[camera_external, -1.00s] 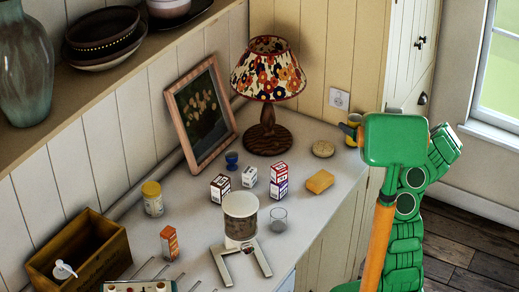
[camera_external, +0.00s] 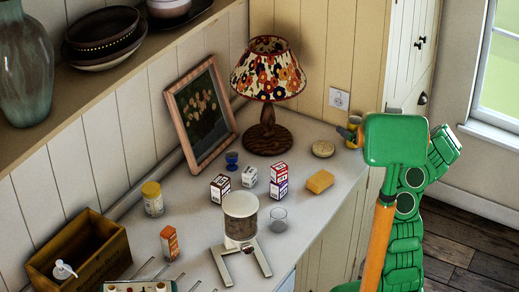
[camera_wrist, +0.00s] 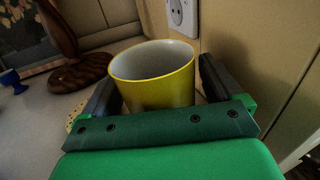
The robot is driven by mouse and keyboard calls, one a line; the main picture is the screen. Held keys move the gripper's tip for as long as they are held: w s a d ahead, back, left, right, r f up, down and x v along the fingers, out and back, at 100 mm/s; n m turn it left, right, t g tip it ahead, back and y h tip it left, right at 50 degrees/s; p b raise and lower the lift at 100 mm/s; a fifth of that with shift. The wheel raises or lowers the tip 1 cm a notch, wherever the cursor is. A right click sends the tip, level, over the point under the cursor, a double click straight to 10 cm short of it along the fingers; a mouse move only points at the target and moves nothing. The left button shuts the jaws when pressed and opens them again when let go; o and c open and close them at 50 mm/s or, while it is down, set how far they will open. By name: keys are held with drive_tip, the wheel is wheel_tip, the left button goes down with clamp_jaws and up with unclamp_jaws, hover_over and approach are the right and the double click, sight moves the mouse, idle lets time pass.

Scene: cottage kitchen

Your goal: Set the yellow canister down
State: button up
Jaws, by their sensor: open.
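The yellow canister (camera_wrist: 155,88) is upright and open-topped, with a pale inside, in the wrist view. My gripper (camera_wrist: 160,72) is open, with one dark finger on each side of the canister. A gap shows at the right finger; the left finger is close to the wall of the canister, and I cannot tell if it touches. My palm hides the canister's base. In the external view the canister (camera_external: 354,121) is a small yellow patch at the far right end of the counter (camera_external: 335,150), mostly hidden behind my gripper (camera_external: 349,133).
A round biscuit-like disc (camera_external: 323,149) and the lamp (camera_external: 268,135) stand left of the canister. A wall socket (camera_wrist: 182,14) is close behind it. A yellow sponge (camera_external: 320,181), small boxes (camera_external: 279,181) and a glass (camera_external: 278,219) lie nearer. The counter's right edge is close.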

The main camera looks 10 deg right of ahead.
idle(0.3)
drive_tip(key=shift+v, duration=3.9)
drive_tip(key=shift+a+r, duration=0.1)
drive_tip(key=shift+r, duration=0.05)
wheel_tip(320, 180, up, 9)
drive_tip(key=g+h, duration=0.1)
drive_tip(key=g, duration=0.2)
drive_tip(key=shift+w+g, duration=0.3)
drive_tip(key=shift+g, duration=0.1)
drive_tip(key=shift+d+r+h, duration=0.2)
drive_tip(key=shift+d+h, duration=0.05)
drive_tip(key=shift+h, duration=0.15)
